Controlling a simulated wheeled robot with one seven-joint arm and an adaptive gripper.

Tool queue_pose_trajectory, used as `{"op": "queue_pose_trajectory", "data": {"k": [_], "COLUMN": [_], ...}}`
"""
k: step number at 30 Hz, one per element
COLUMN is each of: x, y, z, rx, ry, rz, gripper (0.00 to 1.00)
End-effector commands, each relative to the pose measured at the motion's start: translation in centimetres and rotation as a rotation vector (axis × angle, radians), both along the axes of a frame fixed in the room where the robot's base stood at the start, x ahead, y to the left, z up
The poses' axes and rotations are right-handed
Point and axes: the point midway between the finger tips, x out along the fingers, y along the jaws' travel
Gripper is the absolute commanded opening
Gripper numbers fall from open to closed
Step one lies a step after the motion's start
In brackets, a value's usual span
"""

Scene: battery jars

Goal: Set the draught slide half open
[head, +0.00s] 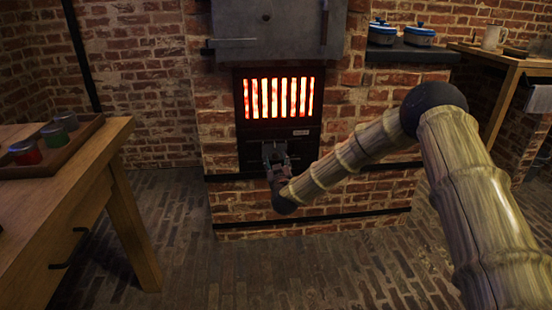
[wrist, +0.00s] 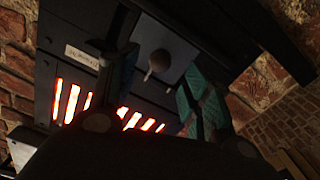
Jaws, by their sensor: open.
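The draught slide (wrist: 181,52) is a grey plate below the firebox grate, with a small round knob (wrist: 159,61) standing out from it in the wrist view. My gripper (head: 275,155) is in front of the dark panel under the grate in the head view and hides most of the slide there. In the wrist view my gripper (wrist: 158,88) has its teal-padded fingers spread, one on each side of the knob. I cannot tell whether either finger touches it. How far the slide is open cannot be told.
The glowing barred grate (head: 278,97) is just above my gripper, with a small label plate (head: 300,132) under it. A wooden table (head: 95,150) with a tray of jars stands at the left. Blue pots (head: 418,36) sit on a ledge at the right. The brick floor between is clear.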

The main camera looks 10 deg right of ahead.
Motion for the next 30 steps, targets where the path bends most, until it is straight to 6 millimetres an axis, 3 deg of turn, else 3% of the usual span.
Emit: {"op": "queue_pose_trajectory", "data": {"k": [6,12,26,30], "x": [-3.9,-6.1,-6.8,-7.8], "y": [0.0,0.1,0.1,0.5], "z": [0.0,0.0,-0.1,-1.9], "rx": [-0.001,0.0,0.001,0.007], "ry": [0.001,0.0,0.001,0.039], "rz": [0.001,0.0,0.0,0.018], "gripper": [0.49,0.49,0.49,0.49]}}
